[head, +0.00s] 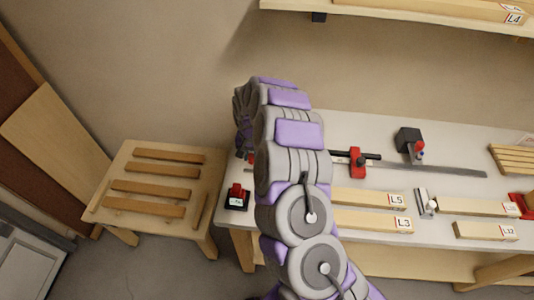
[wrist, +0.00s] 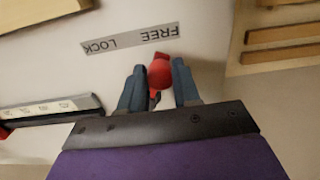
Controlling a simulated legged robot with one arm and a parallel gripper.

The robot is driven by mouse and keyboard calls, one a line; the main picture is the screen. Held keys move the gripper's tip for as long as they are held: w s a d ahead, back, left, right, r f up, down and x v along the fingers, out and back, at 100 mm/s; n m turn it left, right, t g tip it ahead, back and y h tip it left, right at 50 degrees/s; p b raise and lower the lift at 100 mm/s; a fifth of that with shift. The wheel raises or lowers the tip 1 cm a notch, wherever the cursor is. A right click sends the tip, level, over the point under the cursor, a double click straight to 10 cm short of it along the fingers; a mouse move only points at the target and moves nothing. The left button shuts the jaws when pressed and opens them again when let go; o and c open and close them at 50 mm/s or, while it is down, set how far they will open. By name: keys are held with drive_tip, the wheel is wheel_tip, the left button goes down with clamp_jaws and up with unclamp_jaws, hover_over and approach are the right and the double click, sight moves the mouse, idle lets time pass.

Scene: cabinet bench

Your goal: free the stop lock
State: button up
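A grey label reading FREE and LOCK (wrist: 130,40) shows upside down in the wrist view, FREE to the right and LOCK to the left. Just below it is a red round knob (wrist: 160,73), nearer the FREE end, with a small red piece behind it. Parts below the knob are partly hidden between the fingers. In the head view my arm covers the gripper and the knob.
The bench (head: 465,145) carries a metal rail with a red clamp (head: 356,162), a black block with a red knob (head: 410,142), and labelled wooden bars (head: 368,197). A slatted stool (head: 195,212) stands left, beside a small red-and-black box (head: 236,197). A shelf (head: 400,10) hangs above.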

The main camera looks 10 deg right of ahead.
drive_tip(key=o, duration=0.5)
drive_tip(key=shift+r, duration=0.15)
drive_tip(key=shift+r+p, duration=1.2)
drive_tip(key=shift+r, duration=3.2)
drive_tip(key=s+r+n+b, duration=0.2)
drive_tip(key=s+r+n, duration=0.1)
drive_tip(key=s+r, duration=1.25)
drive_tip(key=shift+n+g, duration=0.3)
drive_tip(key=shift+g, duration=0.6)
drive_tip(key=s+d+b, duration=0.1)
drive_tip(key=s+d, duration=0.1)
drive_tip(key=s, duration=0.7)
drive_tip(key=s+d+b, duration=0.1)
drive_tip(key=s+d, duration=0.2)
drive_tip(key=s, duration=0.7)
drive_tip(key=s+d+b, duration=0.1)
drive_tip(key=s+d, duration=0.1)
drive_tip(key=s, duration=0.8)
drive_tip(key=shift+d, duration=0.15)
